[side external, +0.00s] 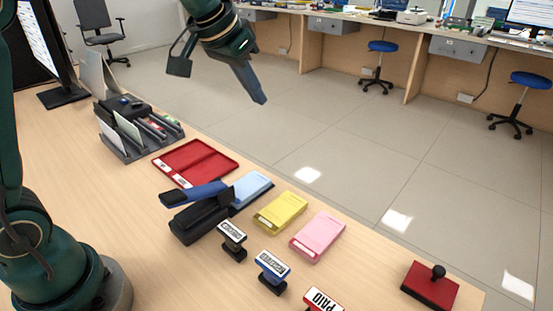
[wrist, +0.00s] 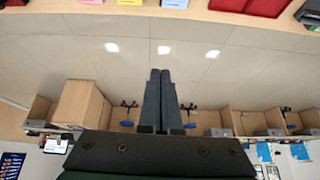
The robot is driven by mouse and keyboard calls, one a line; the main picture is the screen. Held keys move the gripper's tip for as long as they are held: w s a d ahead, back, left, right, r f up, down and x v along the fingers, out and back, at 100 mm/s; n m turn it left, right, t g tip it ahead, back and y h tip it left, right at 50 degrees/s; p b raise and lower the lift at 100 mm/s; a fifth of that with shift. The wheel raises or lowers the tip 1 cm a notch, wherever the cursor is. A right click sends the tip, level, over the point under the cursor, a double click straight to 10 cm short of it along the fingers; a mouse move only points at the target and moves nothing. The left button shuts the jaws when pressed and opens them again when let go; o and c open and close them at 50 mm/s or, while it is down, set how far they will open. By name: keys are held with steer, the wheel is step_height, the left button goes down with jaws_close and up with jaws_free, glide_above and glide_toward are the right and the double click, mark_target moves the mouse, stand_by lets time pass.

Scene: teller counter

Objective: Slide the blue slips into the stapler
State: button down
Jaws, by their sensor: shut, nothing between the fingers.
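The light blue slips (side external: 250,187) lie as a stack on the counter, close against the right side of the stapler (side external: 198,220). The stapler is black with a raised blue arm, and its front partly hides the slips' near corner. In the wrist view the blue slips (wrist: 175,3) show only as a sliver at the top edge. My gripper (side external: 260,100) is shut and empty, high above and well behind the slips, with the floor behind it. In the wrist view its two fingers (wrist: 160,75) are together. The stapler is not seen there.
Yellow slips (side external: 281,212) and pink slips (side external: 318,237) lie right of the blue ones. A red tray (side external: 196,162) and a grey organizer (side external: 125,155) stand to the left. Several stamps, one of them black (side external: 232,240), stand in front. A red stamp pad (side external: 430,288) is far right.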

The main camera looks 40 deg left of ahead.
steer(key=g, duration=0.1)
glide_above(262, 177)
steer(key=w, duration=0.2)
step_height(262, 177, down, 7)
steer(key=shift+g, duration=0.6)
steer(key=shift+s+f, duration=0.15)
steer(key=shift+f, duration=3.2)
steer(key=shift+s+f, duration=0.15)
steer(key=shift+f, duration=3.15)
steer(key=shift+s, duration=1.2)
